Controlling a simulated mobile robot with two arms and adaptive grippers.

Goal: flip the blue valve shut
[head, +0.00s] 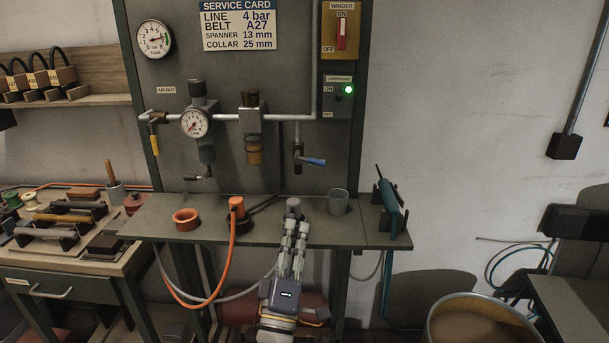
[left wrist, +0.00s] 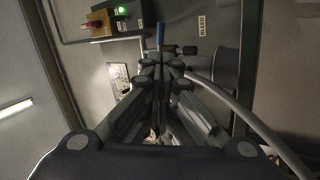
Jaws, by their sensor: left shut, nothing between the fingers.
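The blue valve's lever (head: 314,161) points right and slightly down from its brass body. The body (head: 297,158) hangs under the pipe on the grey panel. My left gripper (head: 296,224) is below the valve, at the front edge of the shelf. It points up, with its fingers shut and nothing held. It is apart from the lever. In the left wrist view the shut fingers (left wrist: 160,68) fill the middle, and a blue piece (left wrist: 160,35), likely the lever, shows just beyond their tips. My right gripper is not in view.
On the shelf (head: 270,234) stand an orange ring (head: 186,219), an orange hose fitting (head: 237,207), a grey fitting (head: 294,206) right by my fingertips, and a grey cup (head: 338,202). A teal tool (head: 389,195) stands at the right end. An orange hose (head: 229,262) hangs in front.

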